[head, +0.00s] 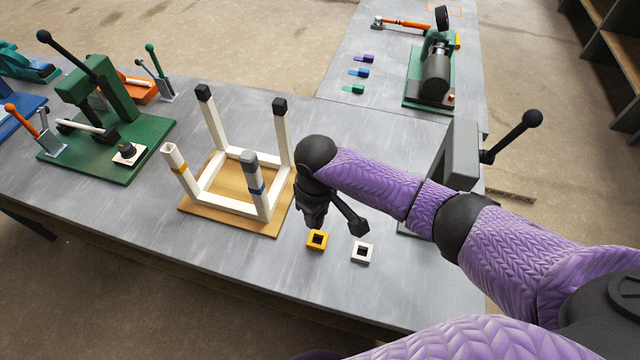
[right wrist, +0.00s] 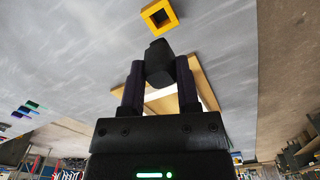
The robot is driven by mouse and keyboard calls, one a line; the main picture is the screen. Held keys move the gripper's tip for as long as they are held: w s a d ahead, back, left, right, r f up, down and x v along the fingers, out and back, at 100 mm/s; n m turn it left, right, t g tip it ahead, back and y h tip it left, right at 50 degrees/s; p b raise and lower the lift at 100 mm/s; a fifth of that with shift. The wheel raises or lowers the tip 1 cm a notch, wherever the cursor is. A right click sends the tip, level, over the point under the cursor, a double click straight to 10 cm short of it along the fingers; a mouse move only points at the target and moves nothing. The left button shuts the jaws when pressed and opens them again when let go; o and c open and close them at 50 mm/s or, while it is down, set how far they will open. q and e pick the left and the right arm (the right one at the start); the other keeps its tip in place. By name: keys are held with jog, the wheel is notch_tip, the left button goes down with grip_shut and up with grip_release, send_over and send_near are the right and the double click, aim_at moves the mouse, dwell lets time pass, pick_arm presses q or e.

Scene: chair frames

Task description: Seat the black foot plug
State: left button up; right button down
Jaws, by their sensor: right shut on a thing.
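The upturned chair frame (head: 201,188) has white legs standing up. The two far legs carry black foot plugs (head: 204,92). The near-left leg (head: 171,155) has an orange band and an open top. The near-right leg (head: 250,165) has a grey top and a blue band. My right gripper (head: 313,215) is right of the frame and hangs in front of it. In the right wrist view its fingers are shut on a black foot plug (right wrist: 158,62), clear of every leg. I cannot make out the plug in the head view. My left gripper is out of view.
The frame sits on a wooden board (head: 190,207). A yellow square ring (head: 317,240) and a white one (head: 362,253) lie near the table's front edge. A green press (head: 110,100) stands left; a grey fixture (head: 459,150) with a lever stands right, beyond my arm.

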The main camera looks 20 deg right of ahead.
aim_at(318, 226)
jog(key=shift+s+f, duration=0.1)
jog(key=shift+f, duration=0.05)
notch_tip(318, 226, down, 4)
jog(key=shift+r+b, duration=0.15)
jog(key=shift+b, duration=0.75)
jog(key=shift+f, duration=0.45)
